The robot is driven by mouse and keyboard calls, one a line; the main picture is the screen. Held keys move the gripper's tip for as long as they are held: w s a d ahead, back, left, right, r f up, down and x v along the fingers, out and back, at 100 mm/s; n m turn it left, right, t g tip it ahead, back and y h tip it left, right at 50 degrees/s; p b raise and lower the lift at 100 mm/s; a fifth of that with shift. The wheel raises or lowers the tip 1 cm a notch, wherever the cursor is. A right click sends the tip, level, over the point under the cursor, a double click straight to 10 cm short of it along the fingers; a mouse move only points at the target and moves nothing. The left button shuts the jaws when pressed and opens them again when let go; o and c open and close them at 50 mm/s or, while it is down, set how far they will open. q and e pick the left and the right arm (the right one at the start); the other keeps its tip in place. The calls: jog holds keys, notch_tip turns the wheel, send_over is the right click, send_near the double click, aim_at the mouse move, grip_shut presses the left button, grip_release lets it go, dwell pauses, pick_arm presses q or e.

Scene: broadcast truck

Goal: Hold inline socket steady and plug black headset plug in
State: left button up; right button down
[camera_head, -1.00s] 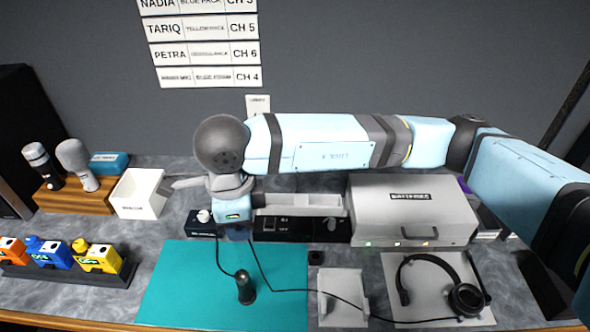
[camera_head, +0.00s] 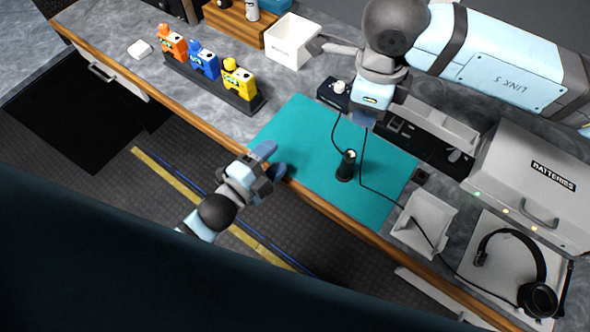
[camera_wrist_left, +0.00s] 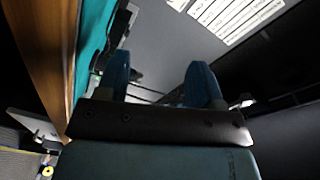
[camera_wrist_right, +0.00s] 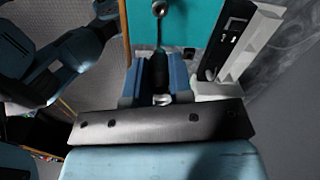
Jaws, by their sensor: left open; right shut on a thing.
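The inline socket (camera_head: 346,166) is a dark upright cylinder with a pale top on the teal mat (camera_head: 300,125); its round end seems to show in the right wrist view (camera_wrist_right: 160,9). My right gripper (camera_head: 364,118) is above the mat's back edge, shut on the black headset plug (camera_wrist_right: 158,72), apart from the socket. In the head view the plug is mostly hidden by the gripper. A cable runs from there to the headset (camera_head: 537,298). My left gripper (camera_head: 271,162) is open and empty at the mat's front left edge, left of the socket; its spread blue fingers show in its wrist view (camera_wrist_left: 160,85).
A small black box (camera_head: 330,95) and grey tray (camera_head: 436,122) stand behind the mat. A white cradle (camera_head: 425,222) is right of it, under the headset cable. A battery case (camera_head: 530,180) is at right. Coloured packs stand on a rack (camera_head: 215,85) at left.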

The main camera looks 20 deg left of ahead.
aim_at(343, 161)
pick_arm(q)
jog(key=m+h, duration=0.1)
jog(key=m, duration=0.2)
jog(key=d+r+m+h, duration=0.1)
jog(key=m, duration=0.3)
jog(key=d+m+h, duration=0.1)
jog(key=m, duration=0.3)
jog(key=shift+d+r+g+h, duration=0.2)
jog(key=shift+r+g+h, duration=0.1)
jog(key=shift+r+g, duration=0.1)
jog(key=m+h, duration=0.1)
jog(key=m, duration=0.2)
jog(key=d+m+g+h, duration=0.1)
jog(key=m, duration=0.2)
jog(key=s+d+m+g, duration=0.1)
jog(key=m, duration=0.2)
jog(key=shift+m+h, duration=0.4)
jog(key=m+g, duration=0.1)
jog(key=m, duration=0.1)
jog(key=d+m+g, duration=0.1)
jog(key=m, duration=0.2)
jog(key=s+f+m+g+h, duration=0.1)
jog(key=m, duration=0.2)
jog(key=shift+d, duration=0.3)
jog(key=x, duration=1.1)
jog(key=shift+w+d, duration=0.2)
jog(key=shift+d, duration=0.15)
jog(key=shift+c, duration=0.4)
